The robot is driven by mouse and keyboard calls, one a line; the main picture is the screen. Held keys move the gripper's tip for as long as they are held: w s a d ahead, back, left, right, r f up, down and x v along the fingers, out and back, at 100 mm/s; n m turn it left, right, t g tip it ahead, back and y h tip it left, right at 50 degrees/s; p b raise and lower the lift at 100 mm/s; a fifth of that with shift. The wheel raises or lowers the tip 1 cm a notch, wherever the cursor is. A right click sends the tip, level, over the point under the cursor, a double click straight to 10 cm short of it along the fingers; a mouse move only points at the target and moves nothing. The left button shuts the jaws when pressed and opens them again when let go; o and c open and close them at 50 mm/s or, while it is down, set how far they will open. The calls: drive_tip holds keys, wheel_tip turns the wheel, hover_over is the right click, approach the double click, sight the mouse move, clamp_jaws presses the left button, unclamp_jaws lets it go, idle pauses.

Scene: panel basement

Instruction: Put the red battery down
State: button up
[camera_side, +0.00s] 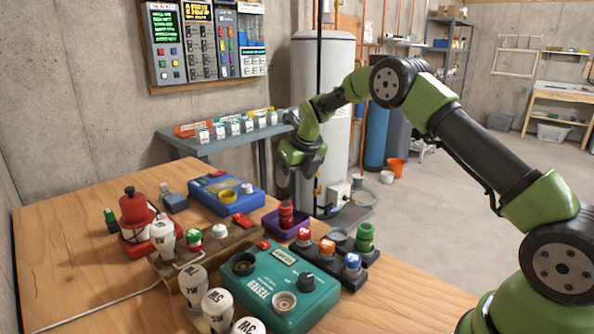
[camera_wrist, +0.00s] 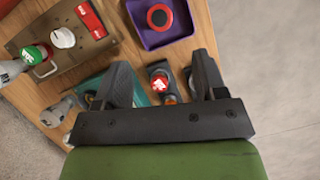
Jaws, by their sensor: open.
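The red battery (camera_side: 286,215) stands upright in the purple tray (camera_side: 271,226) on the wooden table. In the wrist view its round red top (camera_wrist: 159,17) shows inside the purple tray (camera_wrist: 185,32), near the top edge of the picture. My gripper (camera_side: 301,182) is open and empty, raised above the table by the tray. In the wrist view, nothing is between the fingertips of my gripper (camera_wrist: 160,75), and the battery lies beyond them, apart from both fingers.
A teal tester (camera_side: 283,285), a row of dark holders with colored knobs (camera_side: 327,250) and a green cylinder (camera_side: 365,236) stand near the tray. A blue device (camera_side: 212,193) and a red lantern-like object (camera_side: 134,208) are to the left. The table's right front is bare.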

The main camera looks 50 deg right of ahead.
drive_tip(key=s+a+r+n+t+y, duration=0.1)
drive_tip(key=s+a+r+n, duration=0.3)
drive_tip(key=s+r+n, duration=0.4)
drive_tip(key=s+a+r+n+t, duration=0.1)
drive_tip(key=s+a+r+n, duration=0.45)
drive_tip(key=r+n, duration=0.35)
drive_tip(key=s+a+n+y, duration=0.1)
drive_tip(key=s+a+n, duration=0.1)
drive_tip(key=s+n, duration=0.6)
drive_tip(key=s+a+n+y, duration=0.1)
drive_tip(key=s+a+n, duration=0.1)
drive_tip(key=s+n, duration=0.7)
drive_tip(key=shift+s+a+f+n+t, duration=0.3)
drive_tip(key=shift+s+a+f+t, duration=0.1)
drive_tip(key=shift+s, duration=0.6)
drive_tip(key=shift+d, duration=0.1)
